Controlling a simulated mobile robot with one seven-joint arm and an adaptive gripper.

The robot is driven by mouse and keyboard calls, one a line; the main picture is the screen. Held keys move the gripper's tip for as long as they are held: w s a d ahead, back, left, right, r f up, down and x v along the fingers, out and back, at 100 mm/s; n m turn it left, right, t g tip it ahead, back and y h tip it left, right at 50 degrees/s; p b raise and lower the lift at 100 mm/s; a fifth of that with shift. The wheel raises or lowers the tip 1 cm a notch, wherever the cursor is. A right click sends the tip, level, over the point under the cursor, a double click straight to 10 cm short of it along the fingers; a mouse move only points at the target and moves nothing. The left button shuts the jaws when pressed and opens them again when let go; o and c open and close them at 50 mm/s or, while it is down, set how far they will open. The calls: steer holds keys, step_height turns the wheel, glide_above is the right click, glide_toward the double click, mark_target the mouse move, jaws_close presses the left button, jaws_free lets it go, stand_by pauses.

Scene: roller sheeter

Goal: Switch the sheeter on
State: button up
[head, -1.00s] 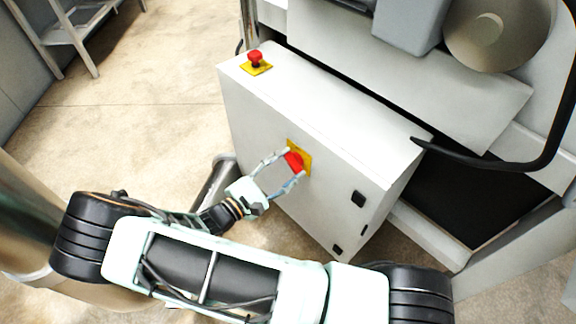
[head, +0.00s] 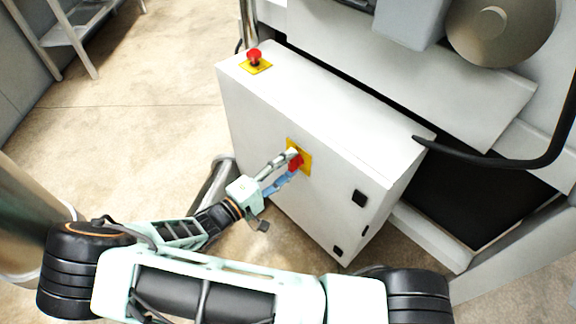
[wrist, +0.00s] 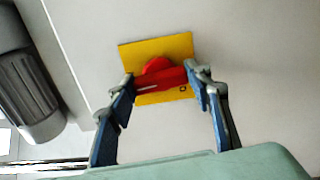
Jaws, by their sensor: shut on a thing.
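The sheeter's red rotary switch on a yellow plate is on the front of the white cabinet (head: 290,120). The red switch (head: 296,163) is partly hidden by my fingers in the head view. In the wrist view the red switch (wrist: 158,75) shows with its handle lying nearly level, slightly tilted, on the yellow plate (wrist: 180,46). My gripper (head: 291,164) has its fingers on either side of the handle and is shut on it. In the wrist view my gripper's fingertips (wrist: 162,82) meet the two ends of the handle.
A red emergency button (head: 254,56) on a yellow base stands on the cabinet top. A black bent bar (head: 490,161) reaches across at the right. Small black fittings (head: 359,198) sit on the cabinet front. Open floor (head: 130,130) lies left of the cabinet.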

steer(key=shift+m, duration=0.6)
steer(key=o, duration=1.2)
steer(key=shift+c, duration=0.2)
steer(key=shift+a, duration=0.1)
steer(key=v, duration=1.2)
